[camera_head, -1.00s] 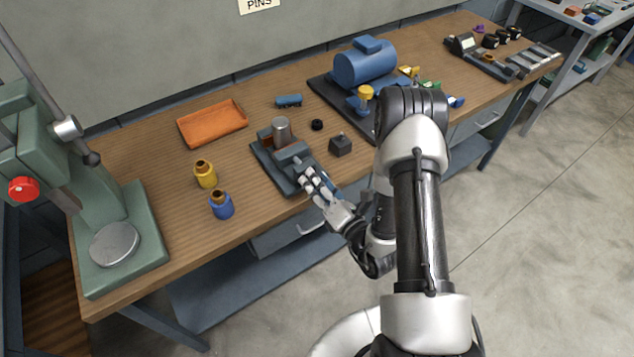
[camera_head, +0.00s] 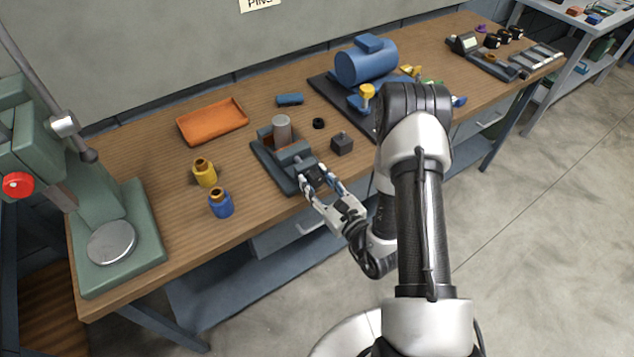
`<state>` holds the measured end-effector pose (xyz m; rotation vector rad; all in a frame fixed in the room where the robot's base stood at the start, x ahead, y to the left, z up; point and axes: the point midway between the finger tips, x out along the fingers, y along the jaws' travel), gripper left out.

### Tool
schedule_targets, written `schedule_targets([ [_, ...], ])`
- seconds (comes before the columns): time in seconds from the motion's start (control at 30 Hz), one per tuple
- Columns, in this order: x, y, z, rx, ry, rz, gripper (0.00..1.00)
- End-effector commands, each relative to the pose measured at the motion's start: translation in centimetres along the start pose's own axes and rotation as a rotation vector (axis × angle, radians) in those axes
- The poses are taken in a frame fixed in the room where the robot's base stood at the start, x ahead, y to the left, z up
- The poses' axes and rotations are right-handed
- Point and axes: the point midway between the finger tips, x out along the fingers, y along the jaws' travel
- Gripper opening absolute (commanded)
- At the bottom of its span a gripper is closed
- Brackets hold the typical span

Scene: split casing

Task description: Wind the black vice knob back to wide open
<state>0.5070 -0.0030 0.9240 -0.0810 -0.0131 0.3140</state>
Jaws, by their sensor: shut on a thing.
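The grey vice (camera_head: 270,172) lies on the wooden bench with a grey metal cylinder (camera_head: 282,130) standing between its jaws. The black vice knob (camera_head: 313,176) is at the vice's front end, near the bench's front edge. My gripper (camera_head: 314,182) is shut on the knob, with one finger on each side of it. The fingers hide part of the knob. Whether the jaws touch the cylinder is too small to tell.
A dark block (camera_head: 342,144) and a black ring (camera_head: 318,123) lie right of the vice. A green press (camera_head: 120,230) stands far left.

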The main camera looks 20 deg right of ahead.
Motion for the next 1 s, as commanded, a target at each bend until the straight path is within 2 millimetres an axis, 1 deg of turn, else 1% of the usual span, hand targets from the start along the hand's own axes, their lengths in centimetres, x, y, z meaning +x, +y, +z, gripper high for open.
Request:
schedule_targets([
  [0.2, 0.03, 0.02, -0.05, -0.163, -0.001, -0.001, 0.15],
  [0.43, 0.01, 0.06, -0.04, -0.277, 0.000, -0.001, 0.15],
  [0.7, 0.01, 0.08, -0.03, -0.333, 0.000, 0.000, 0.15],
  [1.0, 0.01, 0.07, -0.02, -0.339, 0.000, -0.001, 0.15],
])
